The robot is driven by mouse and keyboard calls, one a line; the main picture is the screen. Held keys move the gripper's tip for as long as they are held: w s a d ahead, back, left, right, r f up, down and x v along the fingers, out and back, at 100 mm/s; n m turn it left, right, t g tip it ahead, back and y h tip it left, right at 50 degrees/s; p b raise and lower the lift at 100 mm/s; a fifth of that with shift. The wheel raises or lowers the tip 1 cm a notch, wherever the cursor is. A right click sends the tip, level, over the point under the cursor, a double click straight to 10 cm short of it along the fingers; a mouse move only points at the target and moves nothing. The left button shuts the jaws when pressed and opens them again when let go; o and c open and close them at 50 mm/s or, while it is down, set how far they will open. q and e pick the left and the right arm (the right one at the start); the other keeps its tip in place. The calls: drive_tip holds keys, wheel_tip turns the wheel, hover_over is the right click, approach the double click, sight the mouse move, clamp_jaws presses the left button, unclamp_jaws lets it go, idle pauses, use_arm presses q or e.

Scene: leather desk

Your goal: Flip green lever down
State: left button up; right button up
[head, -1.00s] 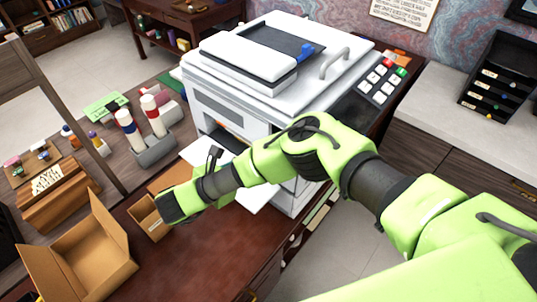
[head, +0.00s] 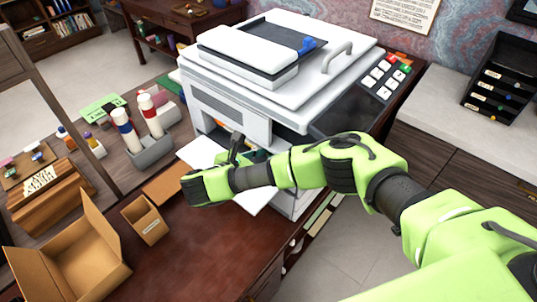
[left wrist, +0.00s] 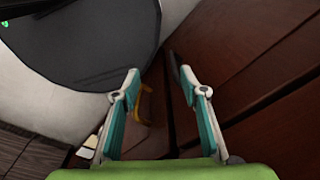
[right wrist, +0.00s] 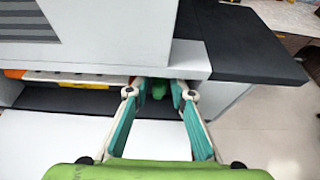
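The green lever (right wrist: 159,90) shows in the right wrist view as a small green piece in a dark gap on the printer's front, under its white body. My right gripper (right wrist: 158,98) is open, with its teal fingertips on either side of the lever. I cannot tell whether they touch it. In the head view my right arm reaches across the front of the white printer (head: 228,100), and the fingertips are hard to make out there. My left gripper (left wrist: 155,85) is open and empty in the left wrist view, near dark wood; it is outside the head view.
A white paper tray (right wrist: 90,135) sticks out from the printer, close to my right gripper. An open cardboard box (head: 85,260) and a small brown box (head: 145,220) stand on the desk (head: 205,255) at the left. A grey holder (head: 150,153) stands behind them.

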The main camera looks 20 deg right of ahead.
clamp_jaws()
drive_tip(key=shift+s+a+f+h+p, duration=0.15)
drive_tip(key=shift+s+a+h+p, duration=0.2)
drive_tip(key=shift+h+p, duration=0.3)
drive_tip(key=shift+s+a+f+t+h, duration=0.15)
drive_tip(key=shift+a+f+t+h, duration=0.2)
drive_tip(key=shift+t, duration=0.15)
drive_tip(key=shift+s+a+f+t+h, duration=0.25)
drive_tip(key=shift+a+f+t+h, duration=0.15)
drive_tip(key=shift+h, duration=0.3)
drive_tip(key=shift+s+a+f+t+h+b, duration=0.15)
drive_tip(key=shift+f+t+h+b, duration=0.15)
drive_tip(key=shift+f+t+b, duration=0.1)
drive_tip(key=shift+s+a+h, duration=0.1)
drive_tip(key=shift+a+h, duration=0.05)
drive_tip(key=shift+h, duration=0.15)
drive_tip(key=shift+t, duration=0.3)
